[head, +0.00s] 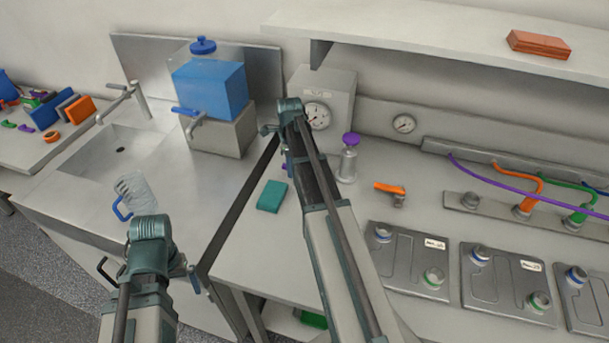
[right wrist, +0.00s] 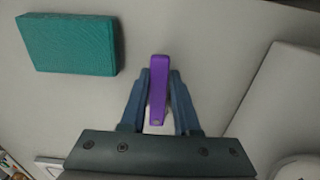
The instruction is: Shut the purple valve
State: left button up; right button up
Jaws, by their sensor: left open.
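The purple valve shows in the right wrist view as a flat purple lever (right wrist: 158,85) over the pale worktop. My right gripper (right wrist: 159,88) has one finger along each side of the lever and appears shut on it. In the head view my right forearm and wrist hide most of the valve, and only a bit of purple shows beside the arm. My left gripper (head: 152,240) is far from the valve, at the sink counter's front, near a clear jug; its fingers are hardly visible there.
A teal block (right wrist: 68,44) lies beside the valve. A clear jug (head: 132,190) with a blue handle stands by the sink. A purple-topped bottle (head: 348,160) stands right of my right arm.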

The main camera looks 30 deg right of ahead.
jog(key=shift+w+d, duration=0.15)
jog(key=shift+d, duration=0.05)
dwell(0.3)
jog(key=shift+o, duration=1.2)
notch_tip(320, 180, up, 8)
jog(key=p, duration=0.8)
jog(key=shift+w+d+r, duration=0.1)
jog(key=shift+d, duration=0.05)
